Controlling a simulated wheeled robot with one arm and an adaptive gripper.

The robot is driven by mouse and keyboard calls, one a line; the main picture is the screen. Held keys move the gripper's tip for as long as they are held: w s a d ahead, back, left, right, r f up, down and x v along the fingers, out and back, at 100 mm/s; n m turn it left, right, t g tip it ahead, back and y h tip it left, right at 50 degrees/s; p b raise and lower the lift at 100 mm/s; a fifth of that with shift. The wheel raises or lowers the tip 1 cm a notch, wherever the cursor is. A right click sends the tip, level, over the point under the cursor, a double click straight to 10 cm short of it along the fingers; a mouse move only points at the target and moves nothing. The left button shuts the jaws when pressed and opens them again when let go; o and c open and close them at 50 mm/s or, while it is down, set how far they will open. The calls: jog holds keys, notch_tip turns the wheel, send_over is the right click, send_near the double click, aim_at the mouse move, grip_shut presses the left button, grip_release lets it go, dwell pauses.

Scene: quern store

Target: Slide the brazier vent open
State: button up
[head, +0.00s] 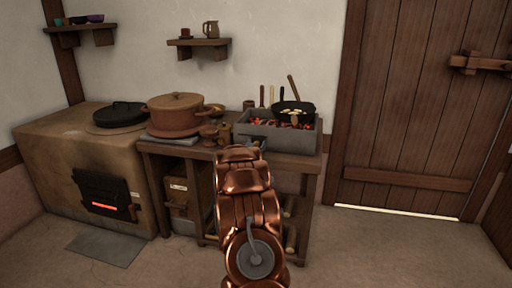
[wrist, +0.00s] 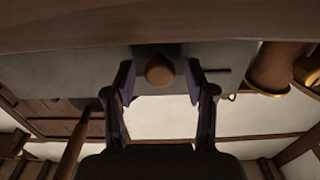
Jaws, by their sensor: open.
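The brazier (head: 295,142) is a grey box with glowing coals, standing on the wooden bench. In the wrist view its grey wall (wrist: 70,66) fills the upper part. A round wooden knob (wrist: 159,71) stands out from a dark patch on that wall, apparently the vent's handle. A short dark slot or bar (wrist: 217,70) shows to its right. My gripper (wrist: 160,67) is open, with one finger on each side of the knob and a visible gap on both sides. In the head view my copper arm hides the fingers and the knob.
A black pan (head: 293,108) with food sits over the coals, and several utensils stand behind. A lidded clay pot (head: 174,113) and small vessels stand to the left on the bench (head: 288,165). A stove (head: 60,150) is further left. The floor before the door (head: 400,100) is clear.

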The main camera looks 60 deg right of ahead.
grip_shut()
dwell(0.5)
